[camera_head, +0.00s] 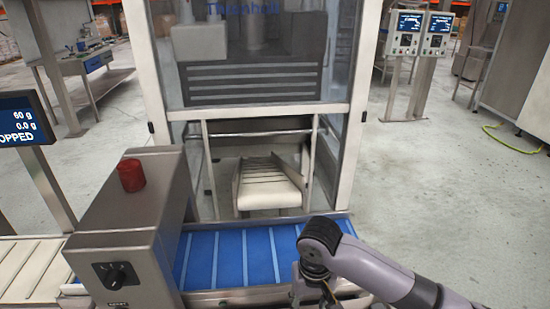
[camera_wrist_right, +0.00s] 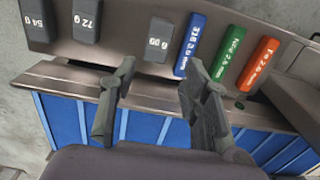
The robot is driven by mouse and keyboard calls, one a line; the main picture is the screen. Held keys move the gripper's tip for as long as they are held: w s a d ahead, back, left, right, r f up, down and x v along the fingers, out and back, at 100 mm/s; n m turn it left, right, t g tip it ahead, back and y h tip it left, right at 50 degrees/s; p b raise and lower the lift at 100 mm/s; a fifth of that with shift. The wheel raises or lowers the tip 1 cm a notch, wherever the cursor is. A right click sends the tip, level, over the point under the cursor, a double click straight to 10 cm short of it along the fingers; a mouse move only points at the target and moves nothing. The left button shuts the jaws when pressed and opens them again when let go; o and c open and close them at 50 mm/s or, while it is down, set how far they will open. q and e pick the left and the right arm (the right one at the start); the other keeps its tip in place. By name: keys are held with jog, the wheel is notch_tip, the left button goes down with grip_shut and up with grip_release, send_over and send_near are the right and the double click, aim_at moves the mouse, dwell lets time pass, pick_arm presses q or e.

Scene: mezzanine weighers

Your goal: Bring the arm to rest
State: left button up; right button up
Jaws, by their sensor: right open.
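My right arm (camera_head: 370,265) comes in from the lower right of the head view and bends over the right end of the blue conveyor belt (camera_head: 200,262). Its gripper is not visible there. In the right wrist view my right gripper (camera_wrist_right: 160,108) is open, with a clear gap between the two fingers and nothing held. Its fingers appear over the metal edge beside the blue belt (camera_wrist_right: 62,128). My left arm and left gripper are not in view.
A grey box with a red button (camera_head: 131,175) and a knob (camera_head: 115,275) stands at the belt. A white chute (camera_head: 270,187) is behind. In the wrist view, grey blocks (camera_wrist_right: 88,20) and blue (camera_wrist_right: 190,45), green (camera_wrist_right: 229,55) and orange (camera_wrist_right: 258,65) pieces lie near the fingers.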

jog(key=s+a+f+n+t+y, duration=0.2)
jog(key=s+a+f+y, duration=0.15)
jog(key=s, duration=0.55)
jog(key=s+d+f+t+h, duration=0.2)
jog(key=s+d+h, duration=0.1)
jog(key=s+d, duration=0.85)
notch_tip(320, 180, down, 26)
jog(key=d+g, duration=0.1)
jog(key=g, duration=0.1)
jog(key=s+d+f, duration=0.3)
jog(key=s+f, duration=1.2)
jog(key=f, duration=0.1)
jog(key=shift+s+f+g, duration=0.15)
jog(key=shift+s+g, duration=0.05)
jog(key=shift+g, duration=0.2)
jog(key=shift+d+h, duration=0.1)
jog(key=shift+h, duration=0.15)
